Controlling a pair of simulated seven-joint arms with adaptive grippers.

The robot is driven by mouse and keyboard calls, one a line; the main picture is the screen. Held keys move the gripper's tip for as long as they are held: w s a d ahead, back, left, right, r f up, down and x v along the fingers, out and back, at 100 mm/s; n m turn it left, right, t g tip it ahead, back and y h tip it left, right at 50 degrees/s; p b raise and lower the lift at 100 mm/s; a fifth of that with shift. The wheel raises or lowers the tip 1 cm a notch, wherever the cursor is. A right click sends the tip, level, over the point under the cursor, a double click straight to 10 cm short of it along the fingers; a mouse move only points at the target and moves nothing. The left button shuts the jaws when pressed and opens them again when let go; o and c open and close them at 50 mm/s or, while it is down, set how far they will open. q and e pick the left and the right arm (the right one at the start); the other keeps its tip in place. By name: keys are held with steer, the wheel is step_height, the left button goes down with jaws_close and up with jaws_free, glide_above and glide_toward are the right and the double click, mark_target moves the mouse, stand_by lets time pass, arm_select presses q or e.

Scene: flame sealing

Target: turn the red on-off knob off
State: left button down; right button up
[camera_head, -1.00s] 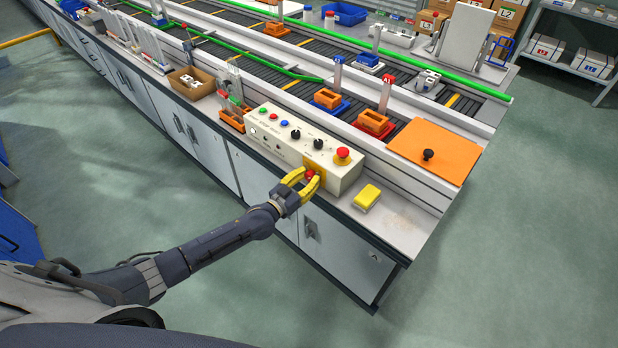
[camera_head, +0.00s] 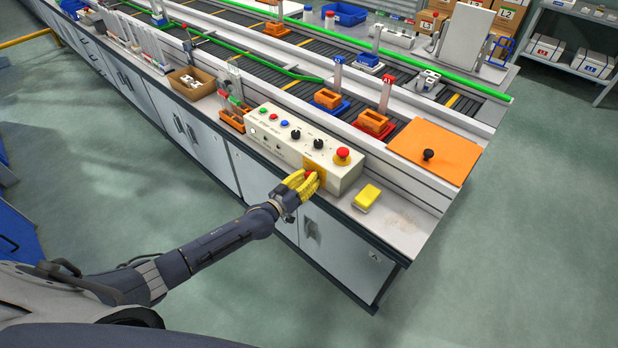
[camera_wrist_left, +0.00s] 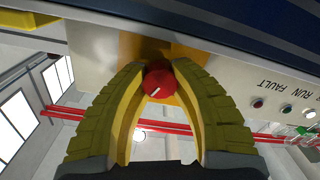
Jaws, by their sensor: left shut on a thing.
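The red on-off knob (camera_wrist_left: 157,82) is on a yellow plate (camera_head: 314,168) on the front face of the cream control box (camera_head: 292,145). A white line on the knob shows slanted in the left wrist view. My left gripper (camera_head: 308,180) has yellow fingers and is shut on the knob, one fingertip on either side in the left wrist view (camera_wrist_left: 158,75). In the head view the fingers cover most of the knob. My right gripper is not in view.
A red mushroom button (camera_head: 342,154) sits on top of the box at its right end. A yellow block (camera_head: 367,196) lies on the bench to the right. An orange board with a black knob (camera_head: 428,155) lies behind it.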

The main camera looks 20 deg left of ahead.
arm_select(q)
steer(key=shift+n, duration=1.5)
steer(key=c, duration=0.9)
jaws_free()
